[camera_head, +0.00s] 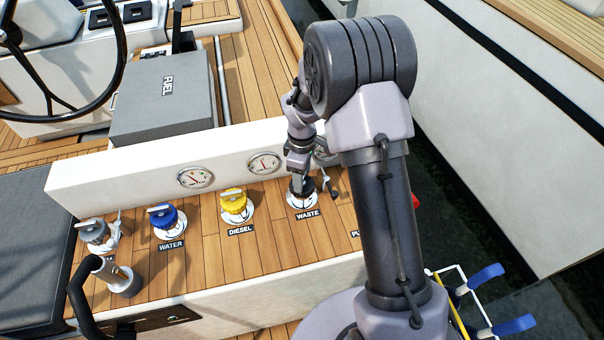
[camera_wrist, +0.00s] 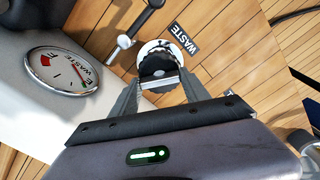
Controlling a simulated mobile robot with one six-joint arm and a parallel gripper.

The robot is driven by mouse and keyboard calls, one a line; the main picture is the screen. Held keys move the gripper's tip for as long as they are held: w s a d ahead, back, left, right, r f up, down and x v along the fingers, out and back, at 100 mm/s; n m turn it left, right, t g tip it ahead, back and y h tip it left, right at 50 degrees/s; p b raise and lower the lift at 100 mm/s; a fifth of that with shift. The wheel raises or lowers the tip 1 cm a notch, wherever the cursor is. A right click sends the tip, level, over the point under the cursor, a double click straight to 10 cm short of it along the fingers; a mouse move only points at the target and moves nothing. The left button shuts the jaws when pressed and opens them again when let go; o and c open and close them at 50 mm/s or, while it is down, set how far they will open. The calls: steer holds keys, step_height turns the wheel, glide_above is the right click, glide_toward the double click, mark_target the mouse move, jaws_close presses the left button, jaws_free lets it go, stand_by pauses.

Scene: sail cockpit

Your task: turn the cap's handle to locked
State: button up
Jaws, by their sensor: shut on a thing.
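The black waste cap (camera_head: 309,199) sits on a white round deck plate in the teak, behind the label "WASTE". In the wrist view the cap (camera_wrist: 153,66) shows its notched black rim, and a pale handle bar (camera_wrist: 159,84) crosses its near side. My gripper (camera_head: 298,186) points down onto the cap, and in the wrist view its two fingers (camera_wrist: 160,88) are closed against the ends of the handle. The plate's markings are too small to read, and my gripper hides part of the cap in the head view.
A blue water cap (camera_head: 167,218), a yellow diesel cap (camera_head: 235,203) and a grey cap (camera_head: 95,231) stand to the left. A lever (camera_wrist: 124,42) stands close beside the waste cap. A white wall with gauges (camera_wrist: 62,72) runs behind.

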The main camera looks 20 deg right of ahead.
steer(key=m, duration=0.4)
steer(key=shift+m, duration=0.3)
steer(key=m, duration=0.3)
steer(key=shift+m, duration=0.3)
steer(key=m, duration=0.4)
steer(key=shift+m+b, duration=0.35)
steer(key=shift+m, duration=1.75)
steer(key=o, duration=1.4)
steer(key=shift+r, duration=0.1)
